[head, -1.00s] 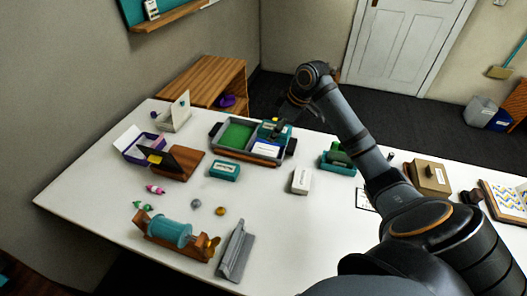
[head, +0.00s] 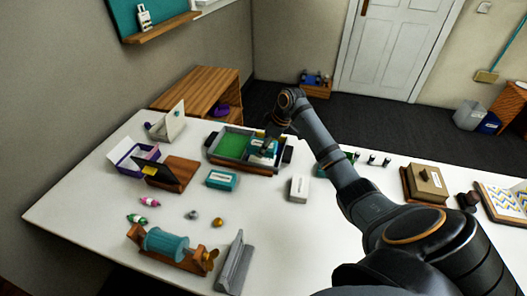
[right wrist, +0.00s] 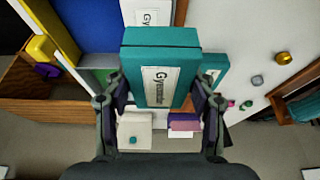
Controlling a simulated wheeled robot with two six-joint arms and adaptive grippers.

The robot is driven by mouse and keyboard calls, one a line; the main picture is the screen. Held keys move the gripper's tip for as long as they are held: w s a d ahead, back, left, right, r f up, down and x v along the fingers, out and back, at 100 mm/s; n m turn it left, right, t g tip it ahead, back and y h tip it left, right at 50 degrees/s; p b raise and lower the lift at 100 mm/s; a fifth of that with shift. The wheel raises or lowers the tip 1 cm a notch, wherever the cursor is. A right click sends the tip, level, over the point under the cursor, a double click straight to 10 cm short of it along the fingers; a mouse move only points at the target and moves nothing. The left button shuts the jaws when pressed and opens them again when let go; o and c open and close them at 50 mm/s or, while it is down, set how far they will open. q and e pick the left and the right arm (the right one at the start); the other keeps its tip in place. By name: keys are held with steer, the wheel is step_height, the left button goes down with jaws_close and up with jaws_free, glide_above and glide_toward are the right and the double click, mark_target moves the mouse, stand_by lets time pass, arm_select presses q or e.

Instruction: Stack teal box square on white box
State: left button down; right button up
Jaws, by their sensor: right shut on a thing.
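My right gripper (head: 270,141) is shut on a teal box (right wrist: 160,70) with a white label, held over the right part of the tray. The box also shows in the head view (head: 262,147). In the right wrist view a white box (right wrist: 147,12) with a label lies beyond the held box, by the blue compartment (right wrist: 88,22); the held box partly hides it. Whether the two touch cannot be told. A second teal box (head: 222,179) and a second white box (head: 299,189) lie on the table in front of the tray. My left gripper is out of view.
The tray (head: 228,162) has a green compartment (head: 232,145) on its left. Silver and gold balls, a wooden spool stand (head: 168,245) and a grey rail (head: 234,263) are nearer. A brown box (head: 427,184) stands right. The middle front table is clear.

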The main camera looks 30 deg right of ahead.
mark_target(264, 159)
steer(key=shift+w+d+f, duration=0.25)
steer(key=shift+w+f, duration=0.15)
steer(key=shift+f, duration=0.1)
steer(key=shift+w+d+f, duration=0.2)
steer(key=shift+w+f, duration=0.15)
steer(key=shift+f, duration=0.15)
step_height(264, 159, down, 3)
steer(key=shift+w+f+p, duration=0.1)
steer(key=shift+p, duration=0.4)
steer(key=shift+f, duration=0.25)
steer(key=o, duration=1.2)
